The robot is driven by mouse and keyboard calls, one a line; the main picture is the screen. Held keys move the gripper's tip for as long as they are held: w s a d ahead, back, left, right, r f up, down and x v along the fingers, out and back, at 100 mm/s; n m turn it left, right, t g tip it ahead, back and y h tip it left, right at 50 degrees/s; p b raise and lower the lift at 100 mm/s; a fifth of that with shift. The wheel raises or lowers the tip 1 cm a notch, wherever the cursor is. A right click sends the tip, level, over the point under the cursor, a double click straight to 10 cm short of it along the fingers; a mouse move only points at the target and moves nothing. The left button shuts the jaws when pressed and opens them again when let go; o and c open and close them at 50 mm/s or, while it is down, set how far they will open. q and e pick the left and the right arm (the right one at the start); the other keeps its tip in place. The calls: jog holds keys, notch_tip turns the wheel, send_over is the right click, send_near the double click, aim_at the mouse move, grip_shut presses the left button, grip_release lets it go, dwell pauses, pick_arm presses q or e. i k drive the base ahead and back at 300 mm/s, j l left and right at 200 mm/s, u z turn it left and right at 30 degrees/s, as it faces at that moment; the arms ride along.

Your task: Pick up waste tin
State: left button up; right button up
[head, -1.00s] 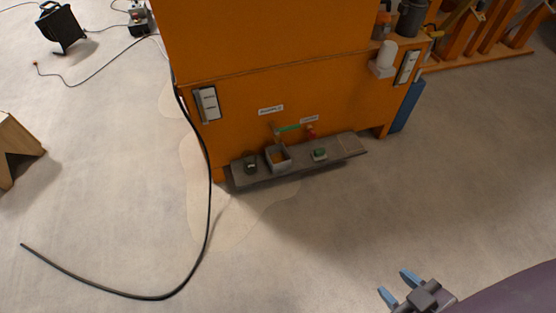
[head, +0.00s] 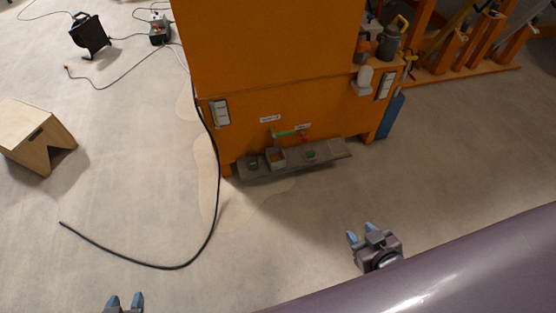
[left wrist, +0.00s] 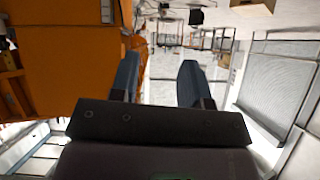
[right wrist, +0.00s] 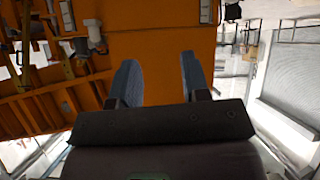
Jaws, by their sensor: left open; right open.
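Which of these is the waste tin I cannot tell; the labels above are too small to read. My left gripper (head: 125,299) is open and empty at the bottom edge of the head view. My right gripper (head: 362,233) is open and empty over the floor, in front and to the right of the shelf. Neither wrist view shows the shelf.
The orange cabinet (head: 265,65) stands behind the shelf. A black cable (head: 214,225) curves over the floor to its left. A wooden step stool (head: 45,140) stands at the left. The floor between my grippers and the shelf is clear.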

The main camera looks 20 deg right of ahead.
aim_at(276, 158)
jog(key=i+j+z, duration=0.4)
jog(key=i+j, duration=0.35)
jog(key=i, duration=0.25)
jog(key=i+j+z, duration=0.4)
jog(key=i+j, duration=0.5)
jog(key=j, duration=0.1)
